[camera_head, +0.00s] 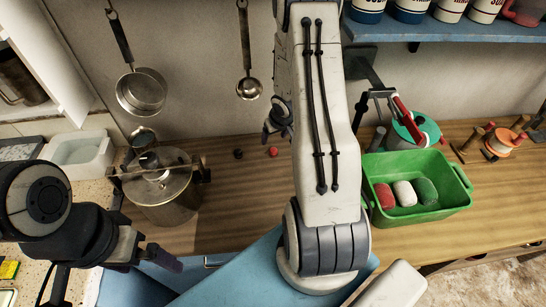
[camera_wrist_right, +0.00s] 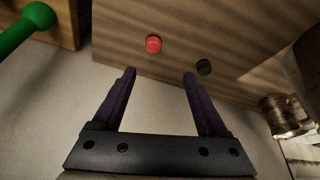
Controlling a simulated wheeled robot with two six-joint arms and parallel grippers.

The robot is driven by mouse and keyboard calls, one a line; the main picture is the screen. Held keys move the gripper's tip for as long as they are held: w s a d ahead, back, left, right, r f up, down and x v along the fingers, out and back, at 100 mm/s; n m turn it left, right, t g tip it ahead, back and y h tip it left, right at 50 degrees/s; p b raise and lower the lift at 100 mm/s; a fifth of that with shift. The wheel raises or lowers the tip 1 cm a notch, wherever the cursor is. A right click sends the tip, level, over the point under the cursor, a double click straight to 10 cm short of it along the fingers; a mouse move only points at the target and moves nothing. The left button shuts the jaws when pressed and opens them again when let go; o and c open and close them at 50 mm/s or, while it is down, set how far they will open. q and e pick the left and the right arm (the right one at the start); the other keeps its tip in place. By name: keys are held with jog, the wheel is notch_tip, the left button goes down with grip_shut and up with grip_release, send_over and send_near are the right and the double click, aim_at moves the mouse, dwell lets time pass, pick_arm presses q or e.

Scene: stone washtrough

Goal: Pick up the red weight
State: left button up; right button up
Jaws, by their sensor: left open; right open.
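The red weight (camera_head: 273,152) is a small round red piece on the wooden counter, just left of my right arm in the head view. In the right wrist view the red weight (camera_wrist_right: 153,44) lies beyond the fingertips, slightly left of the middle of the gap. My right gripper (camera_wrist_right: 160,74) is open and empty, with its purple fingers apart. In the head view it is mostly hidden behind my right arm. My left gripper (camera_head: 148,262) is low at the left, open and empty, far from the red weight.
A similar black weight (camera_head: 238,153) sits left of the red one; it also shows in the wrist view (camera_wrist_right: 204,67). A metal pot (camera_head: 165,200) stands further left. A green bin (camera_head: 425,213) stands right of my arm.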

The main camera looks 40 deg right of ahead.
jog(key=b, duration=0.1)
send_near(273, 150)
notch_tip(273, 150, down, 2)
jog(key=shift+w+d+x, duration=0.1)
jog(key=shift+w+x, duration=0.05)
jog(key=shift+x, duration=1.55)
jog(key=shift+w+d+x, duration=0.1)
jog(key=shift+w+x, duration=0.1)
jog(key=shift+x, duration=1.5)
jog(key=shift+r, duration=0.2)
grip_shut()
